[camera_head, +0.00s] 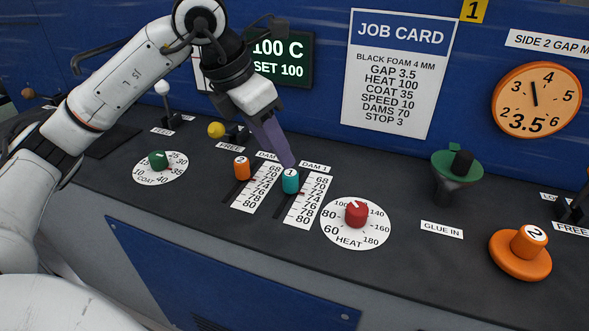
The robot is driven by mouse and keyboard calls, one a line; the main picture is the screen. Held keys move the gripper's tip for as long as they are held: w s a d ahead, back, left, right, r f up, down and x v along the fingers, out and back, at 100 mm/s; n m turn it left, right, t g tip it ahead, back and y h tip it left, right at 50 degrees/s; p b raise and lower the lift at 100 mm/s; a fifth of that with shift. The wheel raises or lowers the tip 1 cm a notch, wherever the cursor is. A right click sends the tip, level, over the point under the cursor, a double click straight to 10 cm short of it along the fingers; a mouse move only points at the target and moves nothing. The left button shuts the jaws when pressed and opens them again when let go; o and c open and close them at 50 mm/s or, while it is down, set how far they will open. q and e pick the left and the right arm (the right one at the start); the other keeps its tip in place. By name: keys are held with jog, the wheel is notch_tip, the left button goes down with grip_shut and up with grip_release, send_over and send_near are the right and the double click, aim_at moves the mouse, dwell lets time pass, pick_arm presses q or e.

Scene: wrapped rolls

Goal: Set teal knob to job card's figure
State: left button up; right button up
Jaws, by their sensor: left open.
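The teal knob (290,183), marked 1, stands upright on the DAM 1 scale (304,212), which runs from 68 at the far end to 80 at the near end. Its small red pointer lies near the upper figures, around 72, but I cannot read it exactly. The job card (398,75) on the blue back wall reads DAMS 70. My left gripper (288,162) is open and points down, its purple fingers just above and behind the teal knob. The fingers overlap in this view, and I cannot tell whether they touch the knob. My right gripper is not in view.
An orange knob (241,168) on the DAM 2 scale stands close left. The red HEAT knob (356,214) stands close right. A green COAT knob (157,160), a yellow-balled lever (216,130), a green-topped funnel (457,170) and an orange dial knob (524,246) stand farther off.

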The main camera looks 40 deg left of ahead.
aim_at(289, 173)
pick_arm(q)
jog(key=x, duration=0.8)
jog(key=shift+d+f, duration=0.15)
jog(key=shift+f, duration=0.2)
